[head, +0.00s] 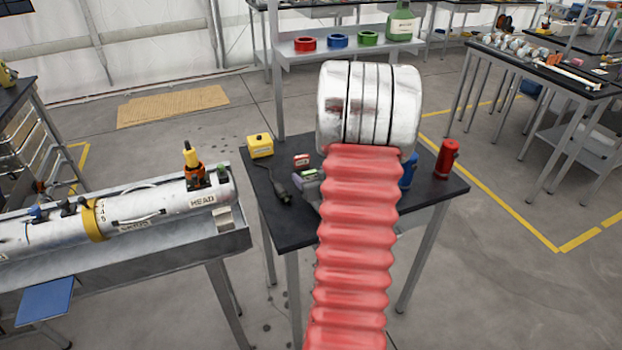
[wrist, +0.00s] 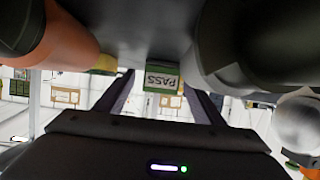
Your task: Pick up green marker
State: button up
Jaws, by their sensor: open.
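The green marker is a small green block with a white label reading PASS upside down. In the wrist view the green marker (wrist: 162,78) is near the centre, against a dark surface. My gripper (wrist: 163,97) shows there as two dark fingers, spread apart, with the marker showing between their tips. I cannot tell whether either finger touches it. In the head view a small green patch, likely the green marker (head: 309,171), is on the black table (head: 280,222), left of my arm. My gripper is mostly hidden there behind my arm.
A small red block (head: 302,160), a yellow box (head: 260,145) and a dark cabled tool (head: 282,189) are left on the table. A blue item (head: 408,172) and a red canister (head: 447,160) are right. A large orange cylinder (wrist: 45,45) crowds the wrist view's left.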

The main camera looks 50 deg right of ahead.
jog(key=shift+w+d+f, duration=0.15)
jog(key=shift+w, duration=0.2)
dwell(0.3)
jog(key=c, duration=1.1)
